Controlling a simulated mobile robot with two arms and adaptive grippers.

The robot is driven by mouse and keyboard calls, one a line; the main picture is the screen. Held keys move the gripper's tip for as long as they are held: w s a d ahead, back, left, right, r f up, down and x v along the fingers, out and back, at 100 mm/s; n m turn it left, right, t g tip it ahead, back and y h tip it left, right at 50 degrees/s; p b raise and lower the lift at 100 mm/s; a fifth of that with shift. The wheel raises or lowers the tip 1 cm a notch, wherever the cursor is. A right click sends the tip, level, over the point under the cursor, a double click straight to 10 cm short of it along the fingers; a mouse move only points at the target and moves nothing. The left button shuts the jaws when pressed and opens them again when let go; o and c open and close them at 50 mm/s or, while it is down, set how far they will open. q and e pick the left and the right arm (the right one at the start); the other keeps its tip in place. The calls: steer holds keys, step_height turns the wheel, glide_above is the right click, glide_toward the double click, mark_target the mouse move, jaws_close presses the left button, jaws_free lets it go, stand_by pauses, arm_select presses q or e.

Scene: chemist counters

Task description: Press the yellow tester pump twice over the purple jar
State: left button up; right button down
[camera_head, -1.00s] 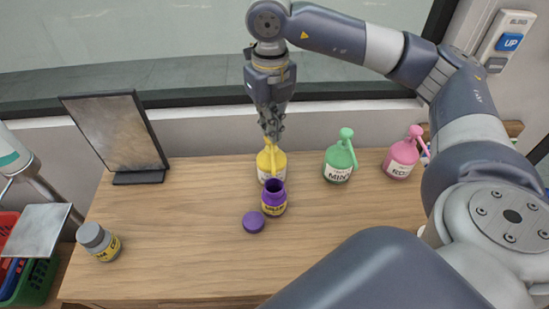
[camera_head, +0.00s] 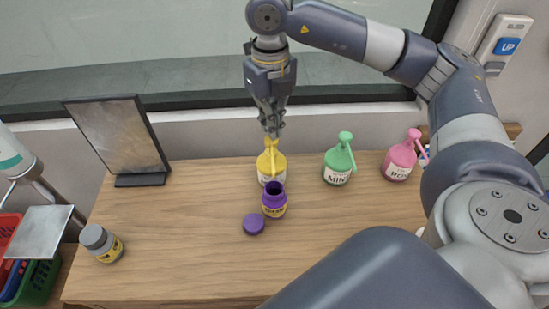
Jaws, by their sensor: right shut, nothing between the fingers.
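The yellow tester pump bottle (camera_head: 270,166) stands upright near the back middle of the wooden counter. The purple jar (camera_head: 274,203) stands open right in front of it, with its dark mouth up. A purple lid (camera_head: 253,224) lies on the counter just left of the jar. My right gripper (camera_head: 272,133) points down, shut and empty, directly above the yellow pump's head. Its fingertips are at or just over the pump top; I cannot tell if they touch. The pump's spout leans forward toward the jar. My left gripper is not in view.
A green pump bottle (camera_head: 338,166) and a pink pump bottle (camera_head: 400,162) stand to the right. A grey-lidded jar (camera_head: 100,243) is at the front left. A framed panel (camera_head: 118,138) stands at the back left. The counter's (camera_head: 190,240) middle front is clear.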

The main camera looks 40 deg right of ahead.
step_height(320, 180, up, 6)
steer(key=p, duration=0.3)
steer(key=shift+f, duration=0.15)
stand_by(0.5)
